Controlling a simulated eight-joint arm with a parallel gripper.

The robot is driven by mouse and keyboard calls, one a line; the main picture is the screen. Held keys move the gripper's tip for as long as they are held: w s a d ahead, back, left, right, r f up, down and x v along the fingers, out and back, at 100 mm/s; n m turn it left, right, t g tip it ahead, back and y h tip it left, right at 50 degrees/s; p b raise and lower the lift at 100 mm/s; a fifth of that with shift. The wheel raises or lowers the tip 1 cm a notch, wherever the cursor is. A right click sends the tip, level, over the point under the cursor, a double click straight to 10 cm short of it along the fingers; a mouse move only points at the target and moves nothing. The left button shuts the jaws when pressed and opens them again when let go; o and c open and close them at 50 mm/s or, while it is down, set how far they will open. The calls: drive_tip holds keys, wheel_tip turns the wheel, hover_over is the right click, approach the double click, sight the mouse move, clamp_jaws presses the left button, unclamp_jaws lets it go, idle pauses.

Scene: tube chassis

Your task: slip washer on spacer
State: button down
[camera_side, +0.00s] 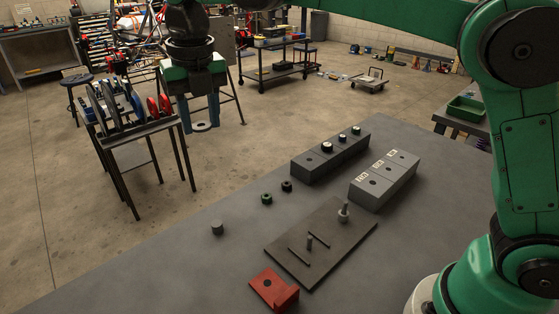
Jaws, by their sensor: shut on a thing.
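My gripper (200,124) hangs at the upper left, high and apart from the plate. Its two blue fingers are closed on a light grey washer (203,127), a flat ring held about level between the tips. A dark flat plate (330,231) lies on the table. At its far right end an upright post carries a light grey collar (343,217), which looks like the spacer. A second, bare post (309,243) stands near the plate's middle. A short grey cylinder (217,228) stands alone on the table; I cannot tell what it is.
Two grey blocks (307,165) (371,193) stand behind the plate; the left one holds several small parts. A red bracket (271,286) sits at the plate's front. The table's left part is clear.

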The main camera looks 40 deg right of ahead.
drive_tip(key=s+d+f+m, duration=0.2)
drive_tip(key=d+f+m, duration=0.1)
drive_tip(key=d, duration=0.3)
drive_tip(key=s+d+f+m, duration=0.3)
drive_tip(key=d, duration=0.3)
drive_tip(key=m, duration=0.6)
hover_over(345, 204)
drive_tip(key=shift+g+h, duration=0.4)
wheel_tip(345, 204, down, 7)
drive_tip(key=shift+s+f, duration=0.1)
drive_tip(key=shift+f, duration=1.25)
drive_tip(key=shift+f, duration=0.25)
drive_tip(key=shift+f, duration=1.5)
drive_tip(key=shift+r, duration=1.65)
drive_tip(key=shift+f, duration=0.35)
